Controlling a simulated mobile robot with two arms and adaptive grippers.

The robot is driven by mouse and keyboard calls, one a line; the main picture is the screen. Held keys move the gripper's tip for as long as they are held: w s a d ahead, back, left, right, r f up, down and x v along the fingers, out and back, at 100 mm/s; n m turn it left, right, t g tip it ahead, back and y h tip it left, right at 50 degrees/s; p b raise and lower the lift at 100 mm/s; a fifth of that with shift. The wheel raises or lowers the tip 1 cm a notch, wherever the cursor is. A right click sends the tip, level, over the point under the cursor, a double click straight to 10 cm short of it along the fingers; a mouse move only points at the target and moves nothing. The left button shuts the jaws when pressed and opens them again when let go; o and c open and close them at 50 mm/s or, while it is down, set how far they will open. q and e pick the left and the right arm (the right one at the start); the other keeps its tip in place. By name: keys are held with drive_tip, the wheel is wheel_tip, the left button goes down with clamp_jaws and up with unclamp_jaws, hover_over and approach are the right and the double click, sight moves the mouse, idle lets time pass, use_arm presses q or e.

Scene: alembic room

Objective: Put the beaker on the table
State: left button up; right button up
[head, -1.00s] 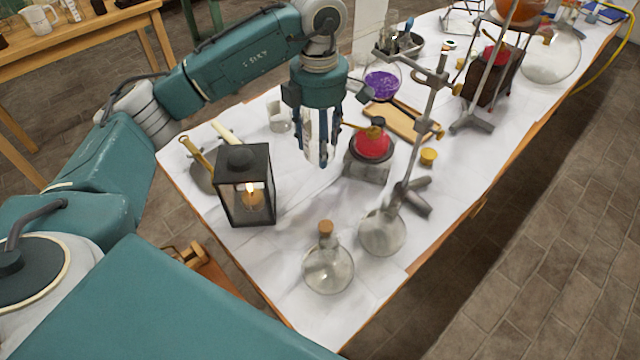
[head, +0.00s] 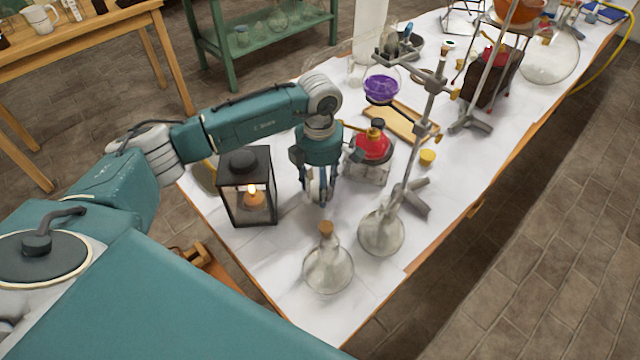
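My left gripper (head: 320,198) points down over the near part of the white-covered table (head: 285,290), between the black lantern and the red flask. Its fingers are closed around a clear glass thing, which looks like the beaker (head: 317,184). The fingers hide much of it, and I cannot tell whether its base touches the table. My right gripper is not in view.
Close around are the lit lantern (head: 247,205), the red flask (head: 372,146), a corked round flask (head: 328,270), another clear flask (head: 381,235) and a metal stand (head: 412,150). Bare tabletop lies between lantern and corked flask.

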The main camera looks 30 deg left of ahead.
use_arm(q)
drive_tip(key=shift+f, duration=0.1)
drive_tip(key=o, duration=1.2)
drive_tip(key=shift+r, duration=0.2)
drive_tip(key=shift+r+b, duration=0.95)
drive_tip(key=shift+r, duration=5.05)
